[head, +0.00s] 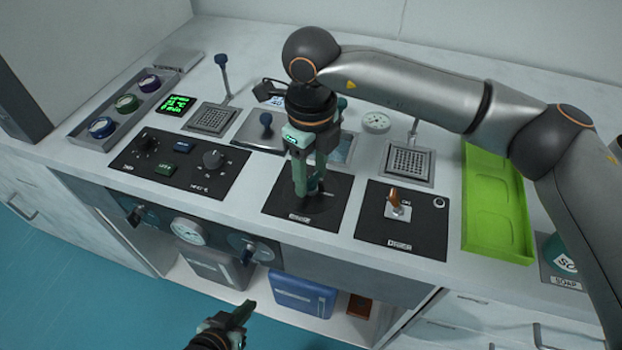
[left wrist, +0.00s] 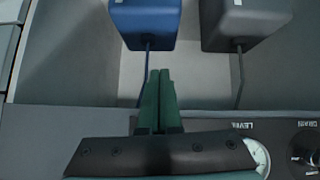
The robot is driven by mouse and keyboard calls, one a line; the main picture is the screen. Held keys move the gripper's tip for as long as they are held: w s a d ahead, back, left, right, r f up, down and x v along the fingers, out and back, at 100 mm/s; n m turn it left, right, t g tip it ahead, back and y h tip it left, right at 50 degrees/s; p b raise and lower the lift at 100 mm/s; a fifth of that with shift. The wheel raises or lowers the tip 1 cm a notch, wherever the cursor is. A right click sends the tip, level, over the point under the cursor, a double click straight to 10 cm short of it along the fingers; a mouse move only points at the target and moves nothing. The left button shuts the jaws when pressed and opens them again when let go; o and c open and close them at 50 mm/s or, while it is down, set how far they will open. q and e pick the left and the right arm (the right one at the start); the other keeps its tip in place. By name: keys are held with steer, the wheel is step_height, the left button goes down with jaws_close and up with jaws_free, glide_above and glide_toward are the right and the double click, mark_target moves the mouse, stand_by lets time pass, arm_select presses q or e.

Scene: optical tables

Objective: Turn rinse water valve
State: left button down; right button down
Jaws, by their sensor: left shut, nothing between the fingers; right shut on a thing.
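A black valve panel (head: 335,190) lies in the countertop near its front edge. My right gripper (head: 308,192) points down over this panel and is shut on the valve handle, which the fingers mostly hide. A second black panel (head: 420,240) to its right bears an orange-brown lever (head: 394,196) on a metal base. My left gripper (head: 243,312) is low in front of the cabinet, shut and empty. Its closed green fingers (left wrist: 158,88) also show in the left wrist view.
A green tray (head: 497,245) and a soap bottle (head: 562,255) are at the right. A control panel with knobs (head: 213,160) is left. A gauge (head: 188,230) and knobs are on the cabinet front. A blue container (head: 302,293) and grey container (head: 218,268) stand on the shelf below.

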mark_target(311, 178)
steer(key=shift+n+b, duration=0.95)
steer(key=shift+n, duration=1.25)
steer(key=shift+c, duration=1.4)
jaws_free()
step_height(311, 178, up, 13)
steer(key=p, duration=0.1)
steer(key=shift+f, duration=0.2)
